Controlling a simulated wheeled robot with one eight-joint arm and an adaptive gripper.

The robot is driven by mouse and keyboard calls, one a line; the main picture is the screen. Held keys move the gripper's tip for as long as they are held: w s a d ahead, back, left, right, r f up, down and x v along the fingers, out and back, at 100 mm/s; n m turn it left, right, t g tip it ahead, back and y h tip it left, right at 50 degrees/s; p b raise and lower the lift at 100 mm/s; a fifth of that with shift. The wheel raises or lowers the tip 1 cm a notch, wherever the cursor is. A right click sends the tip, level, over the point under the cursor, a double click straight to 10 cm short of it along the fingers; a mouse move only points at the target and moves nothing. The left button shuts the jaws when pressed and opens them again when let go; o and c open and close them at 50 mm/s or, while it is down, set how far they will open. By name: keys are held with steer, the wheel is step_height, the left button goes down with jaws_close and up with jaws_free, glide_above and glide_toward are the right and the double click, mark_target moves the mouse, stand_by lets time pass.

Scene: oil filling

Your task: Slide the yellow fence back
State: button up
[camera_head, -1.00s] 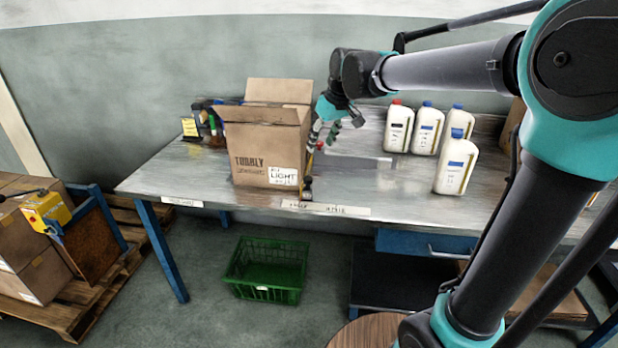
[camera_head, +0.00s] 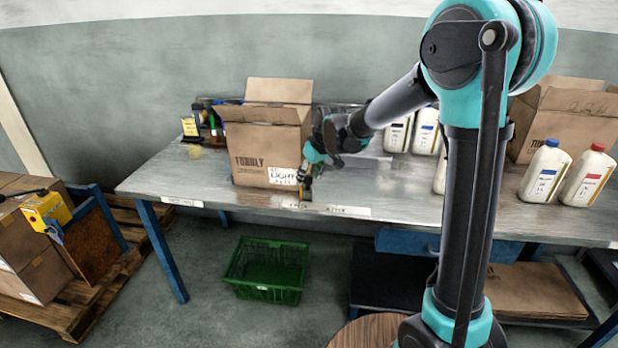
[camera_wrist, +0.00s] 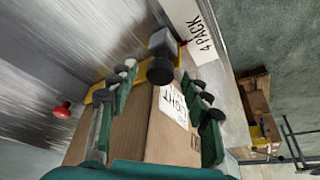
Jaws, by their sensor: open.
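The yellow fence (camera_wrist: 101,96) shows in the wrist view as a thin yellow strip by the cardboard box, with a black knob (camera_wrist: 160,71) and a grey block at its end. The fingers cover part of it. In the head view the knob end is a small dark piece (camera_head: 305,194) at the table's front edge, by the box's right front corner. My gripper (camera_wrist: 160,75) is open, one finger on each side of the knob and the box corner. In the head view my gripper (camera_head: 304,176) points down just above the knob. I cannot tell whether the fingers touch it.
The open cardboard box (camera_head: 258,150) stands on the metal table (camera_head: 190,180), left of my gripper. White bottles (camera_head: 545,172) and another box (camera_head: 570,120) stand to the right. A red knob (camera_wrist: 62,110) shows in the wrist view. A green crate (camera_head: 265,268) is on the floor.

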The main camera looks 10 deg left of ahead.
steer(key=shift+w+a+f, duration=0.1)
steer(key=shift+f, duration=0.35)
jaws_close()
